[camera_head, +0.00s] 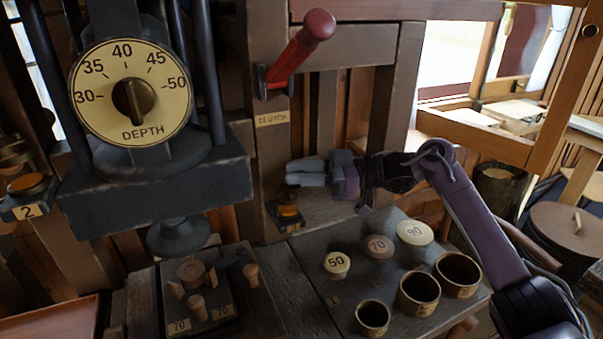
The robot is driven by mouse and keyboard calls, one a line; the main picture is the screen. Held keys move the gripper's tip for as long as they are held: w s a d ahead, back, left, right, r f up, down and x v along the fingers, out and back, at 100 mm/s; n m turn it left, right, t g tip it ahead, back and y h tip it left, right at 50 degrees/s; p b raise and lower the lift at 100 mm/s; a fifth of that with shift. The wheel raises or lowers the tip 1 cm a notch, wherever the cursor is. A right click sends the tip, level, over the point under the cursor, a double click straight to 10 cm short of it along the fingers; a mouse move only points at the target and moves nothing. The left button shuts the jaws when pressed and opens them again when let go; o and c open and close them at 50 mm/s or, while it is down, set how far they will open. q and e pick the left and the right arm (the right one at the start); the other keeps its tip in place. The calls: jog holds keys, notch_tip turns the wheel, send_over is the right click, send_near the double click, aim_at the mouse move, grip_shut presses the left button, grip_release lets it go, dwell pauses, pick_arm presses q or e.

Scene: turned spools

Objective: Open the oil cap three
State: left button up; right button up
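A small oil cup with an orange-brown cap (288,203) sits in a dark bracket on the wooden post, below the CLUTCH label. Its number is too small to read, so I cannot tell whether it is cap three. Another oil cup with an orange cap (27,185), labelled 2, is at the far left. My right gripper (293,173) comes in from the right and points left, with its pale fingers just above the middle cup. The fingers lie close together in this view, and I cannot tell whether they are apart. My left gripper is not in view.
A DEPTH dial (131,95) is at upper left. A red clutch lever (297,50) sticks out above my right gripper. Spools marked 50 (337,263), 70 (377,245) and 90 (414,232) stand on the bench beside round cups (419,292). A block with wooden pegs (195,300) is at lower left.

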jog(key=shift+o, duration=0.4)
jog(key=shift+d, duration=0.4)
jog(key=d+b, duration=0.2)
jog(key=d, duration=0.5)
jog(key=shift+s, duration=0.1)
